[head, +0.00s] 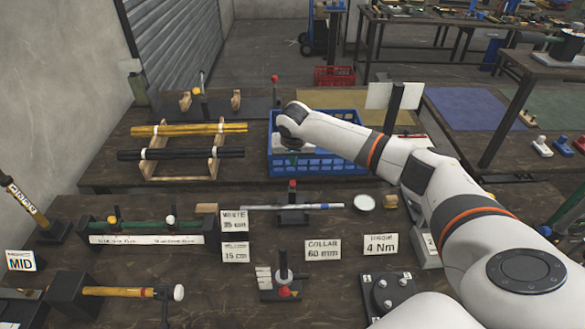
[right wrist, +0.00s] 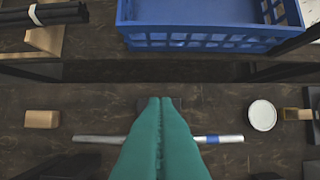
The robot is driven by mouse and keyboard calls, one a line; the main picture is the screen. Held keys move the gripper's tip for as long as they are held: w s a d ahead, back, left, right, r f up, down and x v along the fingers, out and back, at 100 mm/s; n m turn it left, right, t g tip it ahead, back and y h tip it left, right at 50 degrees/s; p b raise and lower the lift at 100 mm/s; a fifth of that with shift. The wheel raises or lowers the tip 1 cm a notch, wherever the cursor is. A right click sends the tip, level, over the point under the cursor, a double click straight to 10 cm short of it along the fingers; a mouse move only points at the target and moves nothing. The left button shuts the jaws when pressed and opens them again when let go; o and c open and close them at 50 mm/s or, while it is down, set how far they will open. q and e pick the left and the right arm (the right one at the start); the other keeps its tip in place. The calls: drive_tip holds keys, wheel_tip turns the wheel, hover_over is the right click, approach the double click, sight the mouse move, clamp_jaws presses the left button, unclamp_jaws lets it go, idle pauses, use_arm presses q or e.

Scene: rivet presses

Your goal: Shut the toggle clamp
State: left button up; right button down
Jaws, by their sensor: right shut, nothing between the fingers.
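What looks like the toggle clamp (head: 292,216) is a small dark fixture with an upright, red-tipped lever, on the front bench in the head view. A silver tube with a blue band (head: 325,206) lies across it. The tube (right wrist: 90,139) also shows in the right wrist view, passing behind the fingers, which hide most of the clamp. My right gripper (head: 291,143) is up behind the clamp in the head view, its fingers hardly visible there. In the right wrist view its teal fingers (right wrist: 160,105) are together and empty. My left gripper is not in view.
A blue crate (head: 318,168) stands behind the clamp. A white disc (head: 364,202) and a wooden block (head: 207,208) lie to either side. Label cards (head: 322,250) and another red-based fixture (head: 283,285) stand in front. A rack with rods (head: 185,150) is at the back left.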

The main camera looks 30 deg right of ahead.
sight(292, 185)
drive_tip(key=shift+s+a+f+p, duration=0.3)
drive_tip(key=shift+s+a+f, duration=0.05)
drive_tip(key=shift+s, duration=0.15)
drive_tip(key=shift+s+a+f+p, duration=0.25)
drive_tip(key=shift+s+a+f, duration=0.05)
drive_tip(key=shift+s, duration=0.2)
drive_tip(key=shift+s+a+f, duration=0.2)
drive_tip(key=shift+s+f, duration=0.2)
drive_tip(key=shift+s, duration=0.1)
drive_tip(key=shift+w, duration=0.1)
drive_tip(key=shift+f, duration=0.1)
